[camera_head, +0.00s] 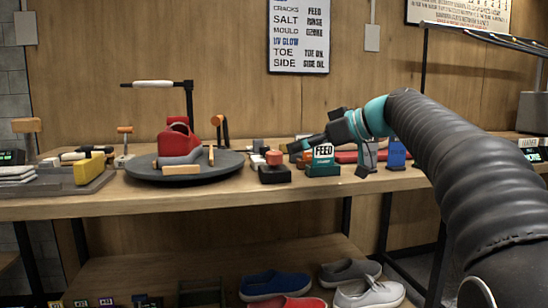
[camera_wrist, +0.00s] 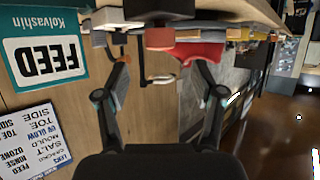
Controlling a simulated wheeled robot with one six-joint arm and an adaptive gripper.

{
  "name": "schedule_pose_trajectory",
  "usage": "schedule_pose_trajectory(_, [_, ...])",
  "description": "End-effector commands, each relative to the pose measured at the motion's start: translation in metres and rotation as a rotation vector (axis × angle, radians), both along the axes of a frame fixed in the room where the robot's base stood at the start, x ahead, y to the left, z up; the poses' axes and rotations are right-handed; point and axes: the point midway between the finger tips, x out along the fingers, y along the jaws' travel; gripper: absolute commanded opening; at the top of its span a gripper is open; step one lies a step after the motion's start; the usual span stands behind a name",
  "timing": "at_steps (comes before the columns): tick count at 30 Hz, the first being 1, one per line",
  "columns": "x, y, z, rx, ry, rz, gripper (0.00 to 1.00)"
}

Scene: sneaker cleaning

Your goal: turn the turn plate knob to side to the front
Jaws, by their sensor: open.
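A red-orange knob (camera_head: 274,158) sits on a black base (camera_head: 274,175) to the right of the turn plate. It also shows in the wrist view (camera_wrist: 160,38), which is upside down. Which marking the knob points to is too small to tell. The round dark turn plate (camera_head: 142,169) carries a red shoe (camera_head: 176,138) and grey and wooden pieces. My gripper (camera_wrist: 163,85) is open and empty, its two fingers spread apart. The knob lies beyond the fingers, not between them. In the head view the gripper hangs right of the knob, near the FEED bottle.
A blue container (camera_head: 396,156) stands farther right. A black stand (camera_head: 189,102) rises behind the plate. A yellow sponge (camera_head: 89,169) lies left.

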Motion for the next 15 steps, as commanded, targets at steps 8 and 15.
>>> schedule_pose_trajectory(8, [0.022, 0.042, -0.02, -0.001, 0.001, 0.002, 0.68])
schedule_pose_trajectory(15, [0.035, 0.064, -0.03, -0.001, 0.001, 0.001, 0.68])
